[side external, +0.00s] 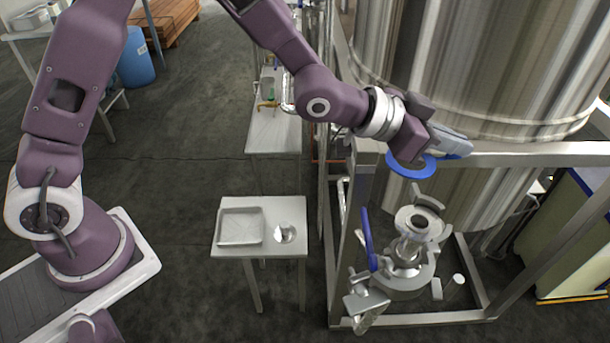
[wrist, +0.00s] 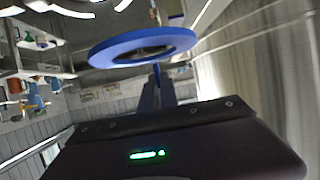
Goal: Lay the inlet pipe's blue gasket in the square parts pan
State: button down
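The blue gasket (side external: 411,175) is a flat ring in the air above the pipe fitting with its round flange (side external: 419,223), clear of it. My gripper (side external: 440,150) is at the ring's right edge beside the tank frame and appears shut on it; the fingertips are partly hidden. In the wrist view the gasket (wrist: 130,62) lies across the tips of my gripper (wrist: 158,72), nearly flat, with its near rim at the fingers. The square parts pan (side external: 240,228) looks empty and sits on the left half of a small steel table, well left of my gripper.
The small table (side external: 260,251) also holds a small shiny round part (side external: 285,233) right of the pan. A steel frame post (side external: 364,190) stands between table and fitting. A blue lever (side external: 368,240) rises beside the fitting. The large tank (side external: 470,70) is close behind my gripper.

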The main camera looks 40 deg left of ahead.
jog(key=a+r+n+t+y, duration=0.25)
jog(key=a+n+y, duration=0.5)
jog(key=a, duration=2.25)
jog(key=s+f+m+h, duration=0.2)
jog(key=s+m+h, duration=0.1)
jog(key=s, duration=0.6)
jog(key=w+d+m+h, duration=0.1)
jog(key=w+d, duration=0.2)
jog(key=d, duration=0.1)
jog(key=w+d+m+g+h, duration=0.1)
jog(key=w+d, duration=0.1)
jog(key=d, duration=0.3)
jog(key=w+d+f+m+h, duration=0.1)
jog(key=w+d, duration=0.2)
jog(key=d, duration=0.2)
jog(key=shift+w+d+g+h, duration=0.25)
jog(key=shift+w, duration=0.05)
jog(key=s+d+m+g+h, duration=0.1)
jog(key=d+m+g+h, duration=0.1)
jog(key=d, duration=1.9)
jog(key=shift+s+r+m, duration=0.2)
jog(key=shift+r+m, duration=0.15)
jog(key=shift+r, duration=0.05)
